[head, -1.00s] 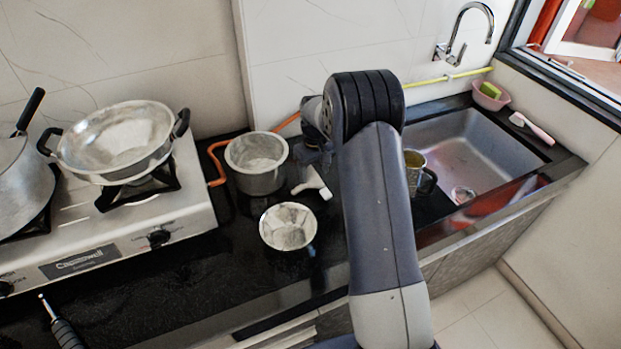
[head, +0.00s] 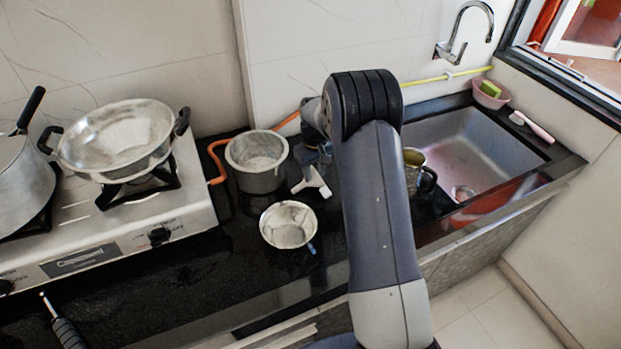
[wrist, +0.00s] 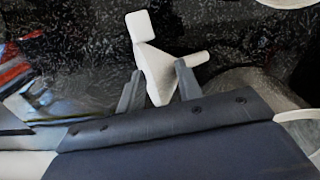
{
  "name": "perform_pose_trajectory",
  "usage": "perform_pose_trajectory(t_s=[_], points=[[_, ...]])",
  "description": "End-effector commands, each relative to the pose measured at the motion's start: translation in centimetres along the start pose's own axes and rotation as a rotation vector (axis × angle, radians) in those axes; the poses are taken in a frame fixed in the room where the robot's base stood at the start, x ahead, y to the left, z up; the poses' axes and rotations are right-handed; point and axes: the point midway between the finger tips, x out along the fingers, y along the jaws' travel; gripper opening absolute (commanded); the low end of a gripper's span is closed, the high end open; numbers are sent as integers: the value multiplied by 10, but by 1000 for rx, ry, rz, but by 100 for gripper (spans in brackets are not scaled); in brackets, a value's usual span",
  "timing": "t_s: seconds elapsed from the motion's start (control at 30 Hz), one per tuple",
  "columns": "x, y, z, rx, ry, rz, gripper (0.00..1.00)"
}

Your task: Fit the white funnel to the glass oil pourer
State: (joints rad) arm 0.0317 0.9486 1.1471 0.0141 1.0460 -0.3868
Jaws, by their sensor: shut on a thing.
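The white piece, which I take to be the funnel (wrist: 153,60), is between the two fingers of my gripper (wrist: 157,72) in the wrist view. My gripper is shut on it. It has a block-like end and a short side arm that stick out beyond the fingertips. In the head view the white funnel (head: 313,184) shows below my gripper (head: 318,158), over the black counter. My arm hides part of the counter there. I cannot make out the glass oil pourer for sure; a blurred, glassy patch lies at the left of the wrist view.
A steel pot (head: 257,166) stands left of the funnel, and a steel bowl (head: 288,226) lies in front of it. A mug (head: 412,160) stands right of my arm by the sink (head: 470,150). A stove (head: 120,225) with pans fills the left.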

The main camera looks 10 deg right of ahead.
Motion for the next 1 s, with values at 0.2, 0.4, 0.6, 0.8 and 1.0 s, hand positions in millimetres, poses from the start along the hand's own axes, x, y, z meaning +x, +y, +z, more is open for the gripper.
perform_pose_trajectory(t_s=[0.2,0.4,0.6,0.8,1.0], points=[[-6,0,-1,0,3,1,12],[-41,0,-1,0,6,2,12],[-79,0,0,0,4,2,12],[-98,0,0,0,1,1,12],[-101,0,0,0,0,0,12]])
